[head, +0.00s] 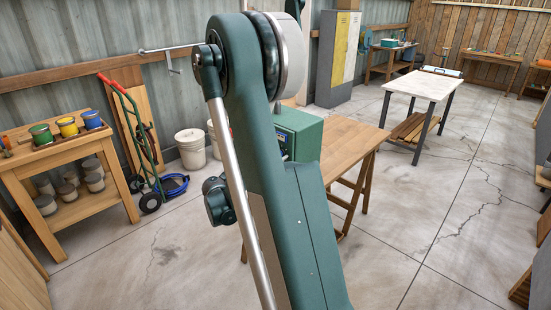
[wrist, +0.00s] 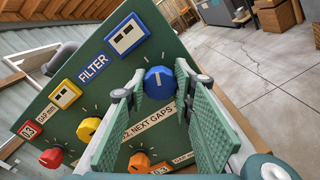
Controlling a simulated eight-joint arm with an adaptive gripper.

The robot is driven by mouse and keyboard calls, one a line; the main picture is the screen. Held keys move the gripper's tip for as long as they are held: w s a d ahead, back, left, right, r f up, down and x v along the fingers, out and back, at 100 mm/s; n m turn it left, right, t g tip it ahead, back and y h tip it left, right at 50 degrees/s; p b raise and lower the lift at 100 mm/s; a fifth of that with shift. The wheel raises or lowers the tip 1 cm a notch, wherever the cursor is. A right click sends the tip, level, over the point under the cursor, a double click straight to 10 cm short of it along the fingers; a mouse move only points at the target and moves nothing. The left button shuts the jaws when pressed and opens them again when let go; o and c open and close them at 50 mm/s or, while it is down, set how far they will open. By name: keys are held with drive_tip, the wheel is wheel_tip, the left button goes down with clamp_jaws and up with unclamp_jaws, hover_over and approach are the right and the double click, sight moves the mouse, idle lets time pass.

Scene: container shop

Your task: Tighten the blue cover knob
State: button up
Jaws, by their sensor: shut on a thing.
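In the wrist view, a blue knob (wrist: 160,82) with a white pointer line sits on a sloping green panel (wrist: 95,78). A blue label reading FILTER is to its left. My gripper (wrist: 156,94) has its two green ribbed fingers on either side of this knob, shut on it. The head view shows the green box (head: 301,128) on a wooden table (head: 345,138), partly hidden behind my arm. The knob and my gripper are hidden there.
The panel also has a yellow knob (wrist: 88,129), a red knob (wrist: 53,157) and an orange knob (wrist: 139,162) near the blue one. A white-topped table (head: 424,85) stands farther back. Open concrete floor lies to the right.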

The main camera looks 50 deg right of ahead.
drive_tip(key=shift+m, duration=1.6)
drive_tip(key=o, duration=0.9)
drive_tip(key=shift+a, duration=0.1)
drive_tip(key=shift+a, duration=5.9)
drive_tip(key=shift+a, duration=0.15)
